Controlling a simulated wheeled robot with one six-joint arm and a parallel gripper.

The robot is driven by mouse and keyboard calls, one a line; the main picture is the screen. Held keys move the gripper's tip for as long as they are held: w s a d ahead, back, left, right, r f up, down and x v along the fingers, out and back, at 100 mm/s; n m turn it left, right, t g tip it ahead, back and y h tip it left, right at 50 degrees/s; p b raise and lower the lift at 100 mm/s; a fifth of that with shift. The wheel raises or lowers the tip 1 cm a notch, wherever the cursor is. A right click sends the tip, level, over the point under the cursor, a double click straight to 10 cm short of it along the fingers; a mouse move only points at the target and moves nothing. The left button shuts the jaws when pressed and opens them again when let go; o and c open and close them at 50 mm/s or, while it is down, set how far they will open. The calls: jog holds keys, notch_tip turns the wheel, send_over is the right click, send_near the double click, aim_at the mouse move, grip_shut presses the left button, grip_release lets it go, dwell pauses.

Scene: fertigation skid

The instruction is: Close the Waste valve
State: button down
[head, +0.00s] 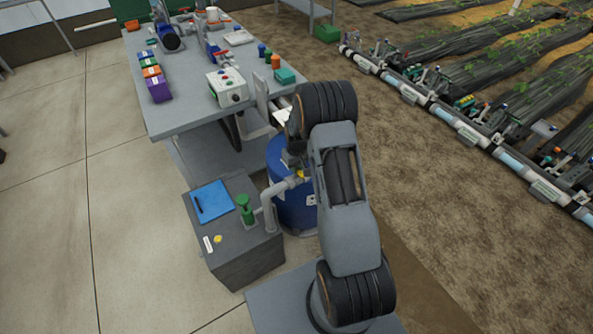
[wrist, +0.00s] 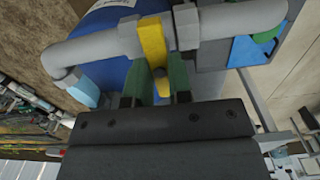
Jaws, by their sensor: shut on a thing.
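A valve with a yellow handle (wrist: 151,42) sits on a grey pipe (wrist: 90,47) in the wrist view. My gripper (wrist: 160,87) is shut on the handle, with its two green fingers on either side of it. The handle points from the pipe toward my gripper, roughly crosswise to the pipe. In the head view a bit of the yellow handle (head: 300,174) shows beside the grey pipe (head: 273,194); my arm hides most of the gripper and valve. I cannot read a Waste label.
A blue drum (head: 292,210) stands behind the pipe. A grey cabinet (head: 246,262) left of it carries a blue clipboard (head: 212,201), a green fitting (head: 243,203) and a yellow button (head: 218,239). A workbench (head: 185,120) with boxes stands beyond. Concrete floor at left is clear.

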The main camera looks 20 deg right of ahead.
jog(key=c, duration=1)
grip_release()
jog(key=shift+c, duration=0.2)
notch_tip(320, 180, up, 14)
jog(key=b, duration=0.1)
jog(key=shift+f, duration=0.1)
jog(key=s+a+r+t, duration=0.1)
jog(key=s+a+r, duration=0.2)
jog(key=s, duration=0.4)
jog(key=s+a+r+t, duration=0.1)
jog(key=s+a+r, duration=0.3)
jog(key=s, duration=0.3)
jog(key=s+a+r+m+t, duration=0.1)
jog(key=s+a+r+t, duration=0.1)
jog(key=s+r, duration=0.3)
jog(key=shift+s+a+r, duration=0.25)
jog(key=shift+s+a, duration=0.6)
jog(key=shift+s, duration=0.75)
